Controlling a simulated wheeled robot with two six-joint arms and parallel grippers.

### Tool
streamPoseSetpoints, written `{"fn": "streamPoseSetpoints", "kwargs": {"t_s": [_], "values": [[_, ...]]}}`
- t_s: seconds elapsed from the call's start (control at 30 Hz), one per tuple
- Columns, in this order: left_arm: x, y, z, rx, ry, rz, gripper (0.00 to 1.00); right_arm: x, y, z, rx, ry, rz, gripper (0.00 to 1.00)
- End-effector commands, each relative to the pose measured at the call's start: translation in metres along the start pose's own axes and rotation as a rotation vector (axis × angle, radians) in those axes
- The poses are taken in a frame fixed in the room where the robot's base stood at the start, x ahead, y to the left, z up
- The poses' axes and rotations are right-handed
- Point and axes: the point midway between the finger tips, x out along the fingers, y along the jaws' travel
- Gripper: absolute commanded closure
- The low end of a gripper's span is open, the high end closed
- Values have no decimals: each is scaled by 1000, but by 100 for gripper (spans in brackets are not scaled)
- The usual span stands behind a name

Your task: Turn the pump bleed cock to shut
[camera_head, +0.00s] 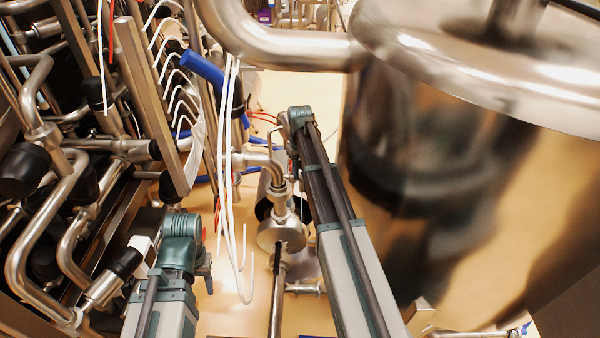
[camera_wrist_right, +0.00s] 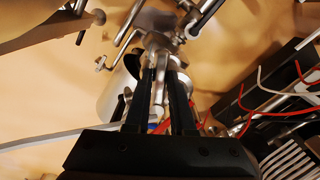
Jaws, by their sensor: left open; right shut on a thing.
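The pump (camera_head: 280,234), with a round steel face and pipes above and below it, stands low in the middle of the head view. My right arm reaches past it on the right, and its jaws are hidden there. In the right wrist view my right gripper (camera_wrist_right: 163,62) is shut on a slim bright metal piece, apparently the handle of the bleed cock (camera_wrist_right: 160,85). The pump's silver body (camera_wrist_right: 113,98) shows behind the fingers; the cock's exact angle is unclear. My left gripper (camera_head: 200,266) is at lower left, apart from the pump; its fingers are hard to make out.
A large shiny hopper (camera_head: 440,190) fills the right side, close beside my right arm. A rack of steel pipes (camera_head: 75,200) crowds the left. White hoses (camera_head: 228,170) hang between my arms. Some tan floor (camera_head: 225,312) shows below.

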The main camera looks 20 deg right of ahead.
Motion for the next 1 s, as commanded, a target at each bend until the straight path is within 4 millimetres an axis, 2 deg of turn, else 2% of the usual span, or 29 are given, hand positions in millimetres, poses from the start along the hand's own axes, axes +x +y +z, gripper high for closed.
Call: {"fn": "streamPoseSetpoints", "kwargs": {"t_s": [0.57, 0.77, 1.0], "values": [[0, 0, 0, 0, 0, 0, 50, 0, -2, 0, 37, 0, 0, 100], [0, 0, 0, 0, 0, 0, 50, 0, -9, 0, 153, 0, 0, 100], [0, 0, 0, 0, 0, 0, 50, 0, -19, -4, 370, 0, 0, 100]]}}
